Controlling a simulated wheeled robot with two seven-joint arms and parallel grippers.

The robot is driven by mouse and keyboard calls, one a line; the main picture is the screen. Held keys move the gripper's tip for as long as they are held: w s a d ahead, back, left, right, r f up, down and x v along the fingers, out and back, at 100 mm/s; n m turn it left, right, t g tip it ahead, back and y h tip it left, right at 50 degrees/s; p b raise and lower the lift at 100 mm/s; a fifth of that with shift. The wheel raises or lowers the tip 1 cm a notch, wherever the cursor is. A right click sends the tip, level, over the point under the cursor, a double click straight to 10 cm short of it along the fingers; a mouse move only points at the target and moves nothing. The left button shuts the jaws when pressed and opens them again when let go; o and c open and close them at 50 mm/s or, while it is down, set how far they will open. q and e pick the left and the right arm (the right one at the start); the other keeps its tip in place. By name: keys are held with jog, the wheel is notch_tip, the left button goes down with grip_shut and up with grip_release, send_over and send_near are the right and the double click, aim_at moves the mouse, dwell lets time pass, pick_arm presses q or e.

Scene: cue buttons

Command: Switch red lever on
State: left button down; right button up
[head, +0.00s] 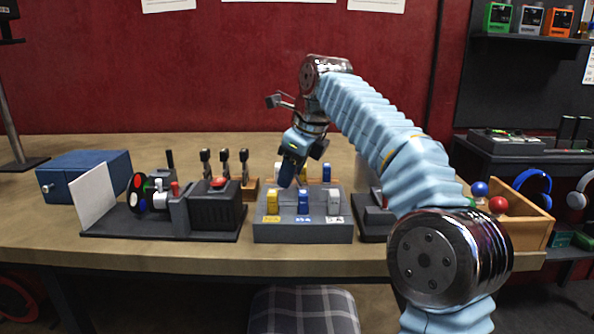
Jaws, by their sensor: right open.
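My right arm reaches in from the lower right. Its gripper (289,172) is open and points down above the back edge of a grey lever box (303,231). I cannot make out a red lever for certain; a small red-topped piece (175,188) stands on the device to the left. My left gripper is not in view.
A black box with a red button (218,182) stands left of the lever box. Several black-topped levers (225,160) stand behind it. A blue box (85,174) is at the far left. A wooden tray (530,222) with balls is at the right. The table's front strip is clear.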

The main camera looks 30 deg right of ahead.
jog(key=shift+c, duration=0.2)
grip_shut()
jog(key=shift+s+d+r+t+y+b, duration=0.15)
jog(key=shift+s+d+t+y+b, duration=0.25)
jog(key=shift+t+y, duration=0.4)
jog(key=y, duration=0.1)
jog(key=d+m+t+y, duration=0.1)
jog(key=y, duration=0.1)
jog(key=shift+s+d+t+b, duration=0.2)
jog(key=shift+s+t+b, duration=0.1)
jog(key=shift+b, duration=0.1)
jog(key=shift+s+d+m+t+y+b, duration=0.3)
jog(key=shift+d+t+y+b, duration=0.15)
jog(key=shift+t+y, duration=0.45)
jog(key=shift+s+d+m+t+y+b, duration=0.2)
jog(key=shift+d+m+t+y+b, duration=0.15)
jog(key=shift+t+y, duration=0.5)
jog(key=shift+f+y, duration=0.2)
jog(key=shift+y, duration=0.05)
jog(key=shift+o, duration=0.2)
grip_release()
